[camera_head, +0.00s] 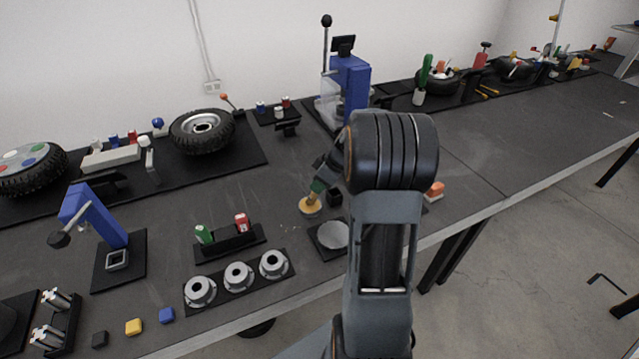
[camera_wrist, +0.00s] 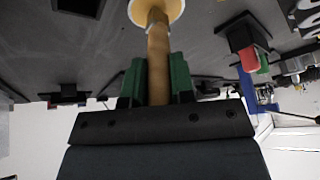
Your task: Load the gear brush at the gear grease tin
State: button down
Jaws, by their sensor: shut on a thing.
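My gripper (camera_head: 318,187), with green fingers, is shut on the wooden handle of the brush (camera_wrist: 157,60), which points away from the jaws. It also shows in the wrist view (camera_wrist: 157,85). The brush's far end meets a round yellow-and-pale piece (camera_head: 310,207), also at the top of the wrist view (camera_wrist: 158,8). I take this for the grease tin, but it carries no readable label. I cannot tell whether the brush end is inside it or just over it. My arm hides part of the bench to the right.
A black rack holds a green can (camera_head: 204,234) and a red can (camera_head: 241,223). Several grey flanged gears (camera_head: 239,275) sit on a black tray nearer the front edge. A grey disc (camera_head: 333,235) lies on a black square plate. A blue press (camera_head: 349,84) stands behind. The right bench is mostly clear.

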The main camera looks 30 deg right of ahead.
dwell(0.3)
jog(key=shift+r+p, duration=1.6)
jog(key=shift+r, duration=1.85)
